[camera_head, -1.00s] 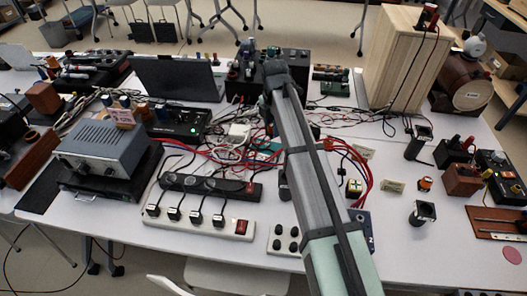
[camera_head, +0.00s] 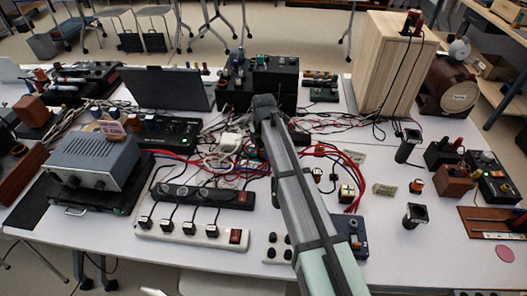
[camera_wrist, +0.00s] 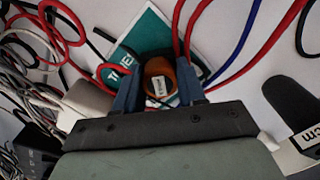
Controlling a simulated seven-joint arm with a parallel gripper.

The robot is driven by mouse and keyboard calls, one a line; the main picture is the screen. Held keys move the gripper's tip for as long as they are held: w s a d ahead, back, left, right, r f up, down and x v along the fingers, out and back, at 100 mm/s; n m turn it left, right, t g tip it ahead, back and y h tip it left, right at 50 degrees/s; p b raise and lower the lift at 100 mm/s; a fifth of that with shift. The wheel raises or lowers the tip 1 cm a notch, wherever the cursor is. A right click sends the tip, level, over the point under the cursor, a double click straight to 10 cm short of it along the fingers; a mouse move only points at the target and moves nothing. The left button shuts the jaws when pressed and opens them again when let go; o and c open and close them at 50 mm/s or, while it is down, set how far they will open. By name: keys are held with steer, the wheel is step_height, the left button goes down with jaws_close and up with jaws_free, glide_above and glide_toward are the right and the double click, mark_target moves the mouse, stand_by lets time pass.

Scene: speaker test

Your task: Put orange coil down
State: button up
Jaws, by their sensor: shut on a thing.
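The orange coil (camera_wrist: 153,68), a short ring with a white label on its middle, is between the two blue fingers of my gripper (camera_wrist: 158,90) in the wrist view. My gripper is shut on it. A green card or booklet (camera_wrist: 150,35) with white lettering lies beneath and behind the coil. I cannot tell whether the coil touches it. In the head view my arm hides the fingers and this coil. Another small orange and black coil (camera_head: 416,186) stands on the right side of the white table (camera_head: 385,235).
Red, blue and white cables (camera_wrist: 70,25) lie around the gripper. A white power strip (camera_head: 190,232) and a grey power supply (camera_head: 95,160) are on the left. A wooden box (camera_head: 390,65) stands at the back right.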

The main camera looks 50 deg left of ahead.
steer(key=shift+f, duration=0.25)
steer(key=shift+f, duration=0.15)
steer(key=o, duration=1.1)
step_height(320, 180, up, 12)
steer(key=shift+c, duration=0.2)
